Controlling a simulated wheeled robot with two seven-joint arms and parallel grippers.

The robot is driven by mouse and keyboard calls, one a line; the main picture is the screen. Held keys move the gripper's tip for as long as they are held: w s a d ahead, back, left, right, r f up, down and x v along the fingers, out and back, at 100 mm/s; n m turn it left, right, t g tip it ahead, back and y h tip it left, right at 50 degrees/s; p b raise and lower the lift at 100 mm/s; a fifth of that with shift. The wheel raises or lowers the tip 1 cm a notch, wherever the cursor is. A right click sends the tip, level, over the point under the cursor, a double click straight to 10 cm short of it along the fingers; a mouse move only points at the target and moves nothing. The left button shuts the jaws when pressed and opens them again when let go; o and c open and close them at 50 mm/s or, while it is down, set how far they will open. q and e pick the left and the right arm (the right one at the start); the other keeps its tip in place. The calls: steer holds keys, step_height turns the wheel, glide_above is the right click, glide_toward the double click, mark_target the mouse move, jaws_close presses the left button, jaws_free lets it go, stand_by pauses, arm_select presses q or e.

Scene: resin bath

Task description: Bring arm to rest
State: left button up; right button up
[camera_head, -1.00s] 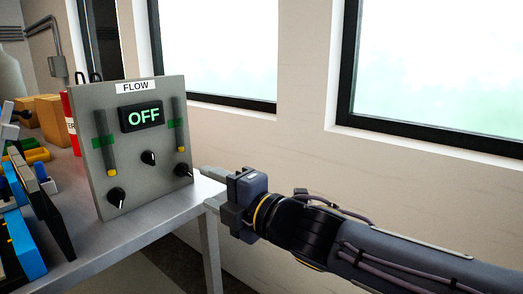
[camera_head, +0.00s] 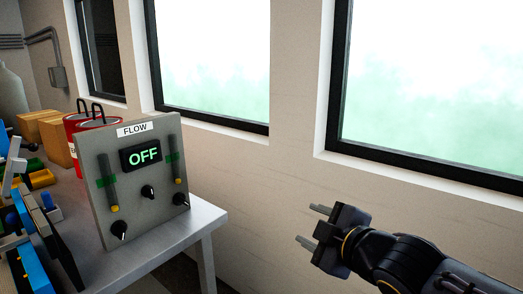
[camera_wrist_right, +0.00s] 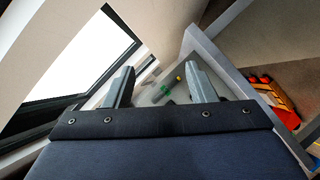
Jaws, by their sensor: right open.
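My right gripper (camera_head: 312,226) is in free air to the right of the table, in front of the wall below the windows. Its two fingers are apart with nothing between them. In the right wrist view the open fingers (camera_wrist_right: 160,86) frame the far edge of the panel area and the table corner. The grey flow panel (camera_head: 168,200) stands upright on the table, its display reading OFF, with two sliders and several black knobs. The gripper is clear of the panel. My left gripper does not show.
The metal table (camera_head: 205,218) ends at a corner left of my gripper. Red canisters (camera_head: 82,124) and cardboard boxes (camera_head: 58,150) stand behind the panel. Blue and black items (camera_head: 40,240) crowd the left. Windows (camera_head: 430,90) line the wall; the room right of the table is free.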

steer(key=s+d+r+m+g+h+p, duration=0.2)
steer(key=s+d+m+h+p, duration=0.1)
steer(key=s+d+m+p, duration=0.5)
arm_select(q)
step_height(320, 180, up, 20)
steer(key=p, duration=0.9)
steer(key=shift+p, duration=0.35)
arm_select(e)
steer(key=s+d+m+g, duration=0.1)
steer(key=s+m+g, duration=0.1)
steer(key=s+m, duration=0.2)
steer(key=s+d+m+g, duration=0.1)
steer(key=s+m+g, duration=0.2)
steer(key=s, duration=0.8)
steer(key=shift+d+f+m+y, duration=0.35)
steer(key=shift+f+m+y, duration=0.1)
steer(key=shift+m, duration=0.75)
